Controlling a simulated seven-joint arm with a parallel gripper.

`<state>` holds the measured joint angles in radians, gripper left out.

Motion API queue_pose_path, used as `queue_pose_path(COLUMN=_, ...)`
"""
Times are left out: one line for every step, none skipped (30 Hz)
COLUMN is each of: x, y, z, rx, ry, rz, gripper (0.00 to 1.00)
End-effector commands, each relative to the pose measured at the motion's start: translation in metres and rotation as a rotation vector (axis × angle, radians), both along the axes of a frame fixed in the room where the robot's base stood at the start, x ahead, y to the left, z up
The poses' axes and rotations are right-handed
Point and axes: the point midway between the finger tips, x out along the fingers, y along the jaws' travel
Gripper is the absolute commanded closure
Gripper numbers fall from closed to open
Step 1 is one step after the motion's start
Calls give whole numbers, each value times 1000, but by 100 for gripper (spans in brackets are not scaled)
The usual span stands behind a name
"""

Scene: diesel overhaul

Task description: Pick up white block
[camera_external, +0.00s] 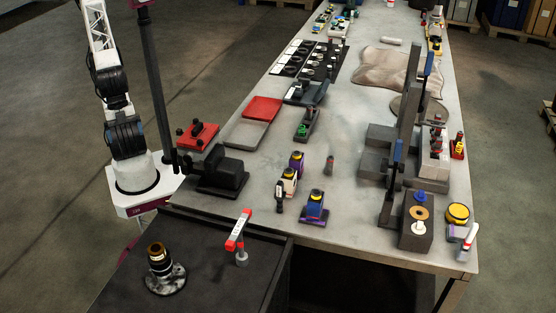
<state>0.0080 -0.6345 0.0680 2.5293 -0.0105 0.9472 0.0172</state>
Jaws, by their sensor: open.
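I cannot clearly tell which object is the white block. A white block-like piece (437,165) sits in the grey fixture on the right side of the bench. A smaller pale body with dark parts (288,182) stands near the front middle of the bench. A small white bar (392,41) lies far back on the bench. My gripper is outside the picture; my arm rises from its base at the left and leaves through the top edge.
The long grey bench (350,190) is crowded at the right with tall dark plates (409,95). A red tray (262,108), a black vise-like block (220,170) and a blue-yellow device (315,206) stand on it. A dark side table (205,265) is at front left.

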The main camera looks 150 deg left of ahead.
Motion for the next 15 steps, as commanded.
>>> queue_pose_path(x=0, y=0, z=3, rx=0, ry=-1, rz=0, gripper=1)
queue_pose_path(x=0, y=0, z=5, rx=0, ry=-2, rz=0, gripper=1)
queue_pose_path(x=0, y=0, z=9, rx=0, ry=-3, rz=0, gripper=1)
queue_pose_path(x=1, y=0, z=12, rx=0, ry=-3, rz=0, gripper=1)
queue_pose_path(x=1, y=0, z=16, rx=0, ry=-4, rz=0, gripper=1)
queue_pose_path(x=0, y=0, z=22, rx=0, ry=-3, rz=0, gripper=1)
queue_pose_path(x=0, y=0, z=26, rx=0, ry=-3, rz=0, gripper=1)
queue_pose_path(x=0, y=0, z=28, rx=0, ry=-3, rz=0, gripper=1)
queue_pose_path(x=0, y=0, z=33, rx=0, ry=-3, rz=0, gripper=1)
queue_pose_path(x=0, y=0, z=36, rx=0, ry=-2, rz=0, gripper=1)
queue_pose_path(x=0, y=0, z=40, rx=0, ry=-2, rz=0, gripper=1)
queue_pose_path(x=0, y=0, z=45, rx=0, ry=-3, rz=0, gripper=1)
queue_pose_path(x=0, y=0, z=49, rx=0, ry=-3, rz=0, gripper=1)
queue_pose_path(x=2, y=0, z=49, rx=-3, ry=-3, rz=1, gripper=1)
queue_pose_path(x=5, y=0, z=48, rx=-8, ry=-10, rz=2, gripper=1)
